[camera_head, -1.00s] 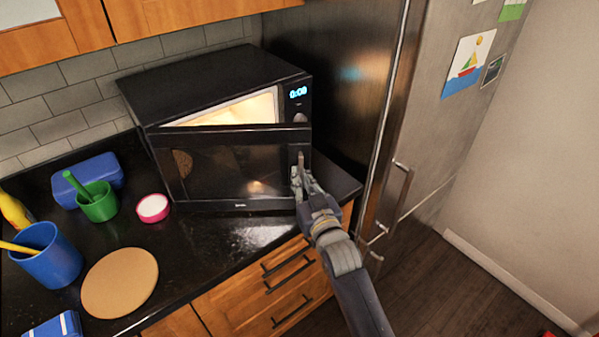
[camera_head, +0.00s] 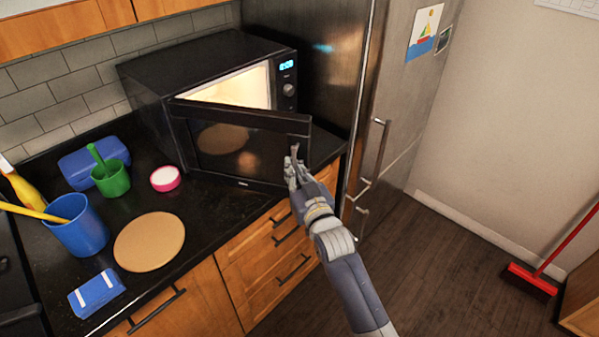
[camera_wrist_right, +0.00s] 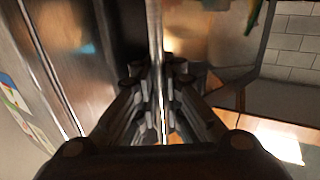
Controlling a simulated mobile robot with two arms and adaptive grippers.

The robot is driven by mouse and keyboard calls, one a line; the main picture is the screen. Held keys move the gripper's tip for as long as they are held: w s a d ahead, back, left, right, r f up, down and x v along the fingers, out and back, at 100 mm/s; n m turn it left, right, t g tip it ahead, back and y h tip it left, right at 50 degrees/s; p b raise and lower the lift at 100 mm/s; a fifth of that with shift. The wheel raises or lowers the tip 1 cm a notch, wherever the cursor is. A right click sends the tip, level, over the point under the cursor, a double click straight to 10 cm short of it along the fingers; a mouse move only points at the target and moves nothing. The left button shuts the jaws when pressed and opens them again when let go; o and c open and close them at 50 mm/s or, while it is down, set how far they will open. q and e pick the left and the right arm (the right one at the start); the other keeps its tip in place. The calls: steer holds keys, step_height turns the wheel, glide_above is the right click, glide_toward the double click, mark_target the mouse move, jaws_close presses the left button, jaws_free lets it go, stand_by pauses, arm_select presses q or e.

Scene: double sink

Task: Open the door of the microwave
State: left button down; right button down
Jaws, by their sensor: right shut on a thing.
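The black microwave (camera_head: 190,72) stands on the dark counter against the tiled wall. Its door (camera_head: 225,150) is partly open, hinged at the left, with its right edge swung out over the counter's front. The lit interior (camera_head: 235,88) shows above and behind the door. My right gripper (camera_head: 293,165) is shut on the door's handle (camera_head: 295,152) at the door's free edge. In the right wrist view the bar handle (camera_wrist_right: 156,50) runs between the fingers of the right gripper (camera_wrist_right: 158,105). My left gripper is not in view.
A steel fridge (camera_head: 400,110) with bar handles stands right of the microwave. A pink-rimmed bowl (camera_head: 165,179), green cup (camera_head: 112,180), blue cup (camera_head: 80,228) and round board (camera_head: 149,242) sit left of the door. Floor (camera_head: 440,270) is free at the right; a red broom (camera_head: 530,277) stands there.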

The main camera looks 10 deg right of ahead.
steer(key=shift+d, duration=0.2)
steer(key=c, duration=2)
jaws_free()
steer(key=shift+f, duration=0.1)
steer(key=o, duration=0.3)
steer(key=shift+s+d, duration=0.15)
steer(key=v, duration=1.2)
